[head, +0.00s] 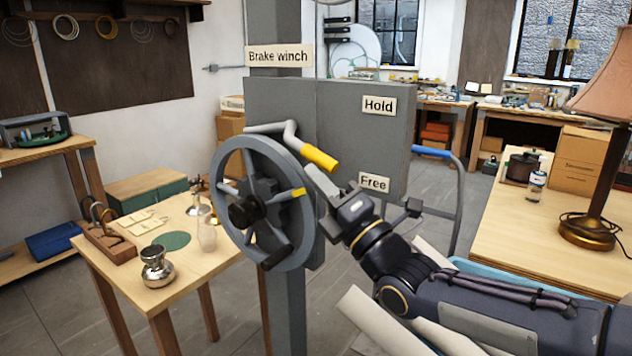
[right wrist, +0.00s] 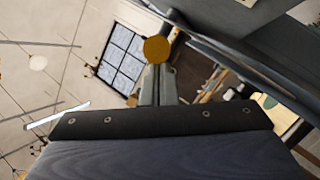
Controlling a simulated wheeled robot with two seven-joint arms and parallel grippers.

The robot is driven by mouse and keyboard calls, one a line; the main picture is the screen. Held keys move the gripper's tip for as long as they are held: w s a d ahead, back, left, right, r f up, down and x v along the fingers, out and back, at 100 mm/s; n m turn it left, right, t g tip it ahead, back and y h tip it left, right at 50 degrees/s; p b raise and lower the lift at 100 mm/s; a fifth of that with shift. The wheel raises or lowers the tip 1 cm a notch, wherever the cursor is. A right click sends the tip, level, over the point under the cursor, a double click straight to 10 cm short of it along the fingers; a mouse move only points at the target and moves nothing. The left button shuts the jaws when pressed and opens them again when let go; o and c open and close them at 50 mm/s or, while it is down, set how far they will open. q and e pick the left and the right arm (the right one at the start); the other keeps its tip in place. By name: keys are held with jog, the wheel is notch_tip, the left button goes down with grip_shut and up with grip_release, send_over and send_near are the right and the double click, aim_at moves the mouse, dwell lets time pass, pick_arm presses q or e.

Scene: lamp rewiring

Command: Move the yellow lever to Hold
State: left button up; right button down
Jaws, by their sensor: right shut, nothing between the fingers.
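The yellow lever (head: 320,159) is a yellow grip on a bent grey rod at the brake winch. It slopes down to the right, its tip left of and slightly above the "Free" label (head: 374,182). The "Hold" label (head: 379,105) is higher on the grey panel (head: 350,128). My right gripper (head: 317,178) is shut and empty, its fingertips just below the yellow grip; I cannot tell if they touch. In the right wrist view the grip's round yellow end (right wrist: 157,49) shows just beyond the shut fingers (right wrist: 157,85). My left gripper is not in view.
A spoked handwheel (head: 225,190) with a yellow-marked spoke stands left of my gripper. A wooden table (head: 120,262) with small metal parts is at left. A blue-ended bent bar (head: 431,151) stands right of the panel. A bench with a lamp (head: 600,150) is at right.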

jog(key=shift+s+d+r+p, duration=0.15)
jog(key=shift+d+r+p, duration=0.05)
jog(key=shift+r+p, duration=0.25)
jog(key=shift+r+g+h, duration=0.1)
jog(key=shift+g+h, duration=0.2)
jog(key=shift+h, duration=0.1)
notch_tip(320, 180, up, 8)
jog(key=n+g+h+p, duration=0.1)
jog(key=g+p, duration=0.1)
jog(key=p, duration=0.6)
jog(key=shift+s+d+g+h, duration=0.2)
jog(key=shift+d+g+h, duration=0.1)
jog(key=shift+d, duration=0.05)
